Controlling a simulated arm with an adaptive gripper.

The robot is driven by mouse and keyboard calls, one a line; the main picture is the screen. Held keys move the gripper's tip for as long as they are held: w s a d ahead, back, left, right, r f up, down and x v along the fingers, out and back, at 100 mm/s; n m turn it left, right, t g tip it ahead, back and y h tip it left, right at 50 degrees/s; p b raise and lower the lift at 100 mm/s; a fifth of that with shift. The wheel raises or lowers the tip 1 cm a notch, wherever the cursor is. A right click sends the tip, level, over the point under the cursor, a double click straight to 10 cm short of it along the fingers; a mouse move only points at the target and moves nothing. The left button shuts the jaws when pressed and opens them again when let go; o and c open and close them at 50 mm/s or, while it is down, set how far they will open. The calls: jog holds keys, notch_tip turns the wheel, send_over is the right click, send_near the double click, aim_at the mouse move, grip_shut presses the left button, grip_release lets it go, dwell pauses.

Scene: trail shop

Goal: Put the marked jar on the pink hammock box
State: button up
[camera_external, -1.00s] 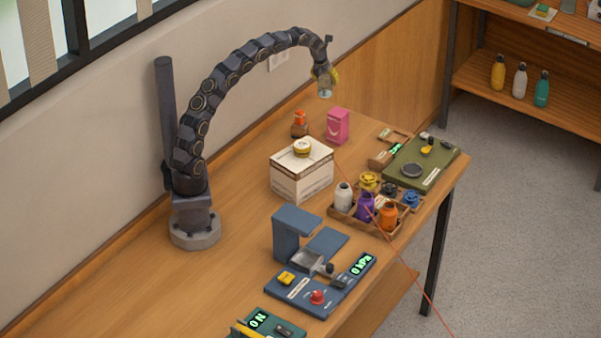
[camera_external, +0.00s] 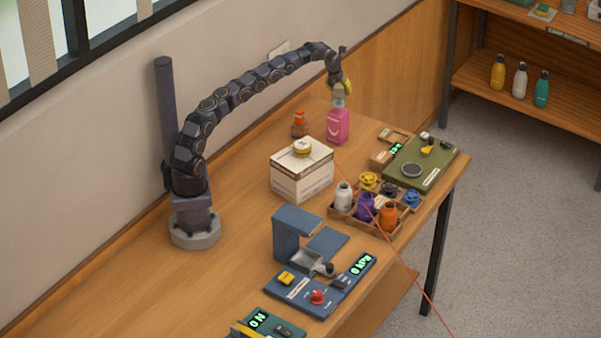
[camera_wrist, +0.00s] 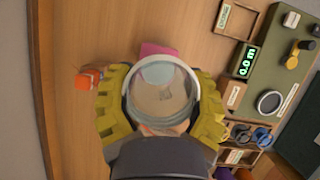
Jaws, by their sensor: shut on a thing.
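My gripper (camera_external: 341,85) has yellow padded fingers and is shut on a clear jar (camera_external: 338,100). The jar hangs upright below the fingers, directly above the pink hammock box (camera_external: 338,127) in the external view. I cannot tell whether the jar's bottom touches the box top. In the wrist view the jar's round rim (camera_wrist: 161,92) sits between the two yellow fingers (camera_wrist: 160,112). A strip of the pink box (camera_wrist: 152,48) shows past the jar's far edge; the rest of it is hidden. No mark on the jar is readable.
A small orange-topped bottle (camera_external: 299,124) stands left of the pink box. A white carton (camera_external: 301,178) with a yellow-ringed thing on top is nearer the front. A wooden crate (camera_external: 347,215) of bottles and spools and a green board (camera_external: 431,168) lie to the right.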

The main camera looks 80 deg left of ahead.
aim_at(339, 96)
jog(key=shift+f, duration=1.4)
jog(key=shift+f, duration=0.15)
jog(key=o, duration=1.2)
jog(key=v, duration=1.2)
